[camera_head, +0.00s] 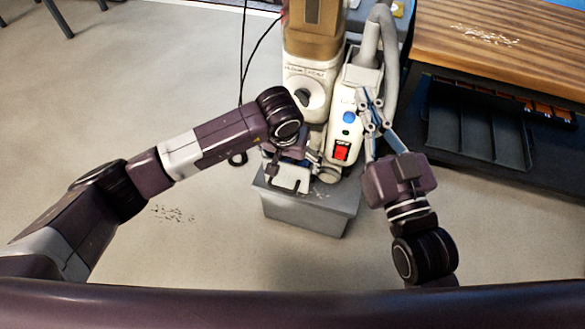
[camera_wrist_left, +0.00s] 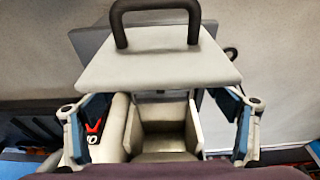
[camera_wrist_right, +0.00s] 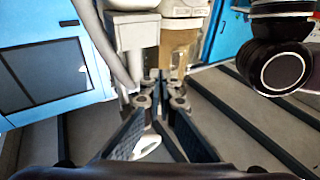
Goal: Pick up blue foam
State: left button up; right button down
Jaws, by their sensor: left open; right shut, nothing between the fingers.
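I cannot make out any blue foam in the three views. My left gripper (camera_head: 288,172) is at the front of the white machine (camera_head: 312,95), above the grey bin (camera_head: 305,212). In the left wrist view the left gripper (camera_wrist_left: 160,112) is open, its blue-padded fingers wide apart on either side of an empty-looking cream compartment (camera_wrist_left: 160,128). A pale panel (camera_wrist_left: 158,66) with a black handle (camera_wrist_left: 155,14) lies beyond the compartment. My right gripper (camera_head: 372,112) is raised beside the machine's right side. In the right wrist view the right gripper (camera_wrist_right: 160,95) is shut and empty.
The machine carries a red switch (camera_head: 341,153), a blue button (camera_head: 348,117) and a grey hose (camera_head: 384,45). A wooden bench (camera_head: 500,35) with dark shelves below stands at the right. Dark debris (camera_head: 172,213) lies on the open floor at the left.

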pick_arm(q)
jog(key=shift+w+f, duration=0.1)
jog(key=shift+f, duration=0.3)
pick_arm(e)
jog(key=shift+s+r+t, duration=0.15)
jog(key=shift+r+t, duration=0.25)
jog(key=shift+r, duration=0.3)
pick_arm(q)
jog(key=shift+c, duration=0.3)
jog(key=c, duration=1.2)
jog(key=shift+r, duration=0.1)
